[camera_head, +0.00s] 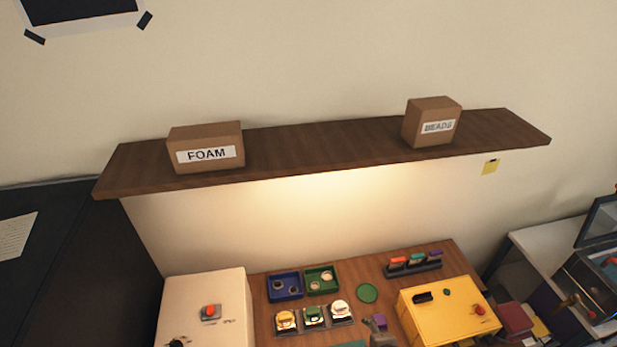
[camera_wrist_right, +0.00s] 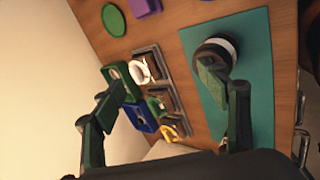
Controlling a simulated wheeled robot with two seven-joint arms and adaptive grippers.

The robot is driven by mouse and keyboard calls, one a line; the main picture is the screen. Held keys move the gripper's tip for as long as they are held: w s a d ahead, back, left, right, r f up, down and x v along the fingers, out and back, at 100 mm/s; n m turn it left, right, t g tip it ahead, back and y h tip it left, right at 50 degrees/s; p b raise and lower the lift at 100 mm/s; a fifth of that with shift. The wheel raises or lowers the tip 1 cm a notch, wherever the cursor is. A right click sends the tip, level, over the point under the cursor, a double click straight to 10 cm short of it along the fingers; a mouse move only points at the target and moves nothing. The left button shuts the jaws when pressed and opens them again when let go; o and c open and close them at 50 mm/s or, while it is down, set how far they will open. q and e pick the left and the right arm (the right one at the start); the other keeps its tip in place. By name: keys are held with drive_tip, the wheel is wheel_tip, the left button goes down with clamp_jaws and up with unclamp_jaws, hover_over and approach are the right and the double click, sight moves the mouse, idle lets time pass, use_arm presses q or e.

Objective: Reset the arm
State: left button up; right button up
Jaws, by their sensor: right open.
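My right gripper (camera_wrist_right: 164,82) shows in the right wrist view with its two dark fingers spread wide apart. Nothing is between the fingertips. The right-hand finger overlaps a round dark part with a white band (camera_wrist_right: 228,44) on the teal mat (camera_wrist_right: 258,100); I cannot tell whether they touch. The other finger hides some of the green and blue trays behind it.
A brown shelf (camera_head: 320,148) holds the FOAM box (camera_head: 207,140) and BEADS box (camera_head: 432,124) above the wooden bench. Below are a blue tray (camera_head: 285,296), a green tray (camera_head: 333,270), a white box (camera_head: 228,285) and a yellow box (camera_head: 440,322). The shelf's middle is clear.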

drive_tip(key=s+d+f+m+g+h, duration=0.2)
drive_tip(key=s+d+m+g, duration=0.2)
drive_tip(key=s+d+m, duration=1.4)
wheel_tip(320, 180, down, 37)
drive_tip(key=s+a+b, duration=0.2)
drive_tip(key=a+b, duration=0.1)
drive_tip(key=b, duration=0.5)
drive_tip(key=s+f+g+b, duration=0.1)
drive_tip(key=s+f+b, duration=0.2)
drive_tip(key=s+f, duration=0.7)
drive_tip(key=s+f+g+b, duration=0.1)
drive_tip(key=s+f+b, duration=0.2)
drive_tip(key=s+f, duration=0.6)
wheel_tip(320, 180, down, 6)
drive_tip(key=shift+s+f+n+y+b, duration=0.1)
drive_tip(key=shift+s+n+y+b, duration=0.2)
drive_tip(key=shift+s+y+b, duration=0.1)
